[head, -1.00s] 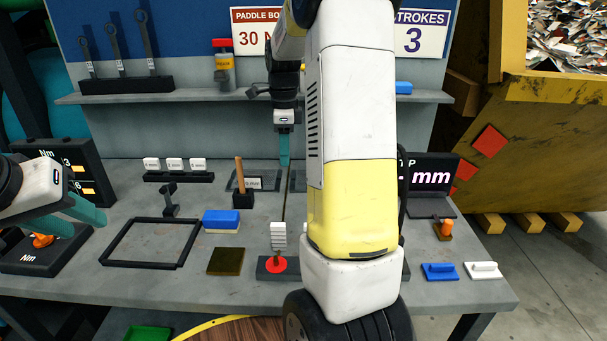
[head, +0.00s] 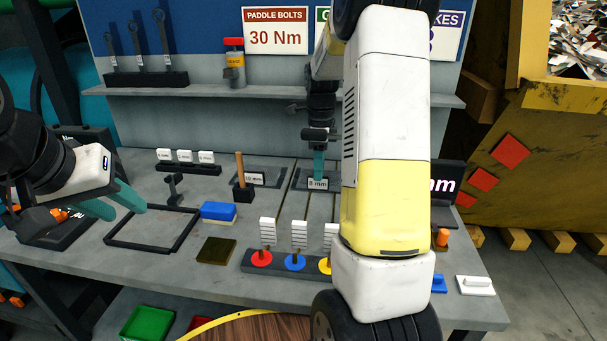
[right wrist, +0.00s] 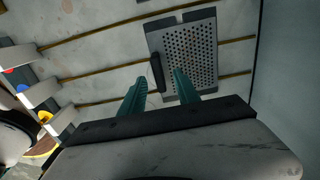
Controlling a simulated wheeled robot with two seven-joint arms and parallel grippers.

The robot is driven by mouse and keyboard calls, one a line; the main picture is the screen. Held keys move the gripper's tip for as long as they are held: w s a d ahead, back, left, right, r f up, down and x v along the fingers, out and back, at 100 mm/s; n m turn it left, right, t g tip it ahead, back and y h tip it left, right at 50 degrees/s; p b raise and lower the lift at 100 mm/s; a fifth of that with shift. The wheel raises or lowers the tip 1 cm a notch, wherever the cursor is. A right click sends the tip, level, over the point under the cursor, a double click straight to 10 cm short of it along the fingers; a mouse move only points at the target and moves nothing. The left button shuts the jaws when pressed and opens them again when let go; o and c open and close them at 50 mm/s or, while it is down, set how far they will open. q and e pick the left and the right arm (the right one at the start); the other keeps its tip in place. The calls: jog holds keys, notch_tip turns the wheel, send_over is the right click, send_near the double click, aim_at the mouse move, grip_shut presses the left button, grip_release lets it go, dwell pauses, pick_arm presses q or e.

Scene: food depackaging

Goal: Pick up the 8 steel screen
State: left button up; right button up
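The 8 mm steel screen (head: 299,181) lies at the back of the bench, partly hidden behind my right arm in the head view. Its label reads "8 mm". In the right wrist view a perforated steel screen (right wrist: 198,55) with a black bar handle (right wrist: 157,73) shows. My right gripper (head: 318,162) points down over the 8 mm screen. In the wrist view its two teal fingers (right wrist: 160,88) are apart, with the handle beyond and between their tips. Contact is not visible. My left gripper (head: 117,203) is open and empty over the bench's left side.
A screen labelled 10 mm (head: 270,175) lies just left. Red, blue and yellow discs with white tags stand on a dark bar (head: 275,263) in front. A blue block (head: 218,210), black frame (head: 120,240) and wooden-handled tool (head: 240,170) are further left. A shelf (head: 215,89) runs behind.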

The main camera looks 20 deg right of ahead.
notch_tip(320, 180, down, 4)
jog(key=shift+r, duration=0.15)
grip_shut()
jog(key=shift+r, duration=0.1)
dwell(1.3)
